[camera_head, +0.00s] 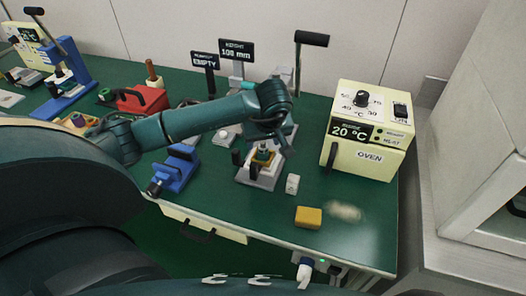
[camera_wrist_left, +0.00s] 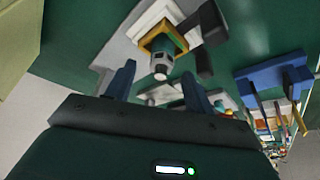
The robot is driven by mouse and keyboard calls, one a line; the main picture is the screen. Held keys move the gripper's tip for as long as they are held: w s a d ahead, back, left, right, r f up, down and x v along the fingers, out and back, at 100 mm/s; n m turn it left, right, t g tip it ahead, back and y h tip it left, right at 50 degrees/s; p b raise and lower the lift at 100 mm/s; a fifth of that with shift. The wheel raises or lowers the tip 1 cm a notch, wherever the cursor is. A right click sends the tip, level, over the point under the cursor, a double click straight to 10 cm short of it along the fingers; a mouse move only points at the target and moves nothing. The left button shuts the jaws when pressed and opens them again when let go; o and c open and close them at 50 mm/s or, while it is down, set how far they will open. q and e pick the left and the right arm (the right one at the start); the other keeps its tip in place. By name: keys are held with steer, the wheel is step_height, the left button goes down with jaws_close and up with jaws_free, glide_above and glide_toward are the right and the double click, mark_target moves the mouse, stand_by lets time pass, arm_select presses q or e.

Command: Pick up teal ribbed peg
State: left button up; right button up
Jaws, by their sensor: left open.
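A peg with a teal body and a pale tip (camera_wrist_left: 161,64) stands in a yellow square collar (camera_wrist_left: 152,42) on a light fixture. In the head view the fixture (camera_head: 256,178) stands near the middle of the table, and the peg is mostly hidden by my arm. My left gripper (camera_head: 268,148) is just above it. In the left wrist view the gripper (camera_wrist_left: 158,88) is open and empty, with the peg tip ahead between its fingers. I cannot make out ribs. My right gripper is not in view.
A cream oven (camera_head: 368,160) stands to the right. A small white block (camera_head: 292,184) and a yellow block (camera_head: 308,217) lie near the front. A blue vise (camera_head: 177,168) and a red box (camera_head: 142,99) are to the left. A tall lever (camera_head: 299,70) rises behind.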

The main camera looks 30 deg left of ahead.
arm_select(q)
steer(key=shift+x, duration=0.85)
steer(key=shift+c, duration=0.2)
steer(key=c, duration=1)
steer(key=shift+r, duration=0.1)
